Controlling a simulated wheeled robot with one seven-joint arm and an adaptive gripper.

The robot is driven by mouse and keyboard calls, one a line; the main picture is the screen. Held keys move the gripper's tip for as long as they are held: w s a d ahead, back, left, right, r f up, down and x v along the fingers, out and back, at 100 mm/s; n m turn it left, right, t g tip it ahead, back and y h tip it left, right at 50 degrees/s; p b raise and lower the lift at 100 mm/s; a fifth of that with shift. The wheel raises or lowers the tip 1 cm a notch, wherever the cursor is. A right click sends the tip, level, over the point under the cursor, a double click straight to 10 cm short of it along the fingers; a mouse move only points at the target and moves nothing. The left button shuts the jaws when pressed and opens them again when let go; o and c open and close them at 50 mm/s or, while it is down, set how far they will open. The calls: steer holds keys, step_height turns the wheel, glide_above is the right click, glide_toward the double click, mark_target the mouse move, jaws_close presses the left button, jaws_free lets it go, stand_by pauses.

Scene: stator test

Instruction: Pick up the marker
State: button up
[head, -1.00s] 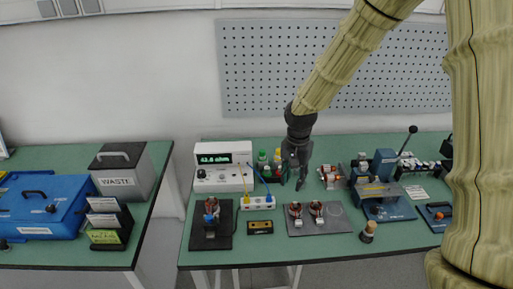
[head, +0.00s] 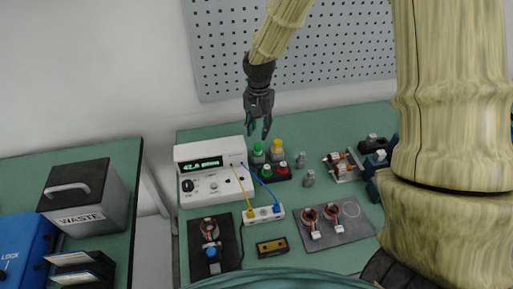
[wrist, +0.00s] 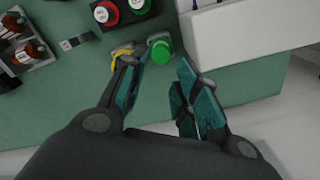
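I cannot pick out a marker for certain in either view. My gripper (head: 258,136) is open and empty, pointing down above the back of the green bench by the pegboard. In the wrist view its fingers (wrist: 163,72) are spread apart, with a green-capped bottle (wrist: 161,48) ahead between their tips. That bottle also shows in the head view (head: 258,153), below the gripper. A yellow-capped bottle (head: 277,151) stands beside it. In the wrist view my left finger partly hides the yellow cap (wrist: 121,53).
A white meter (head: 213,168) stands left of the bottles. A dark tray holds green (head: 266,171) and red (head: 283,169) capped containers. Small grey pieces (head: 309,178) stand to their right. A mat (head: 340,235) with copper coils lies nearer. The pegboard (head: 300,50) is behind.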

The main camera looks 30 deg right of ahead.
mark_target(258, 145)
steer(key=f, duration=0.3)
steer(key=shift+w, duration=0.2)
steer(key=shift+s+f+p, duration=0.2)
steer(key=shift+f+p, duration=0.15)
steer(key=shift+f, duration=0.05)
steer(key=shift+a+f+p, duration=0.2)
steer(key=shift+f+p, duration=0.55)
steer(key=shift+f, duration=0.55)
steer(key=shift+s+f+p, duration=0.1)
steer(key=shift+f+p, duration=0.2)
steer(key=shift+f, duration=0.95)
steer(key=c, duration=0.7)
steer(key=shift+o, duration=0.2)
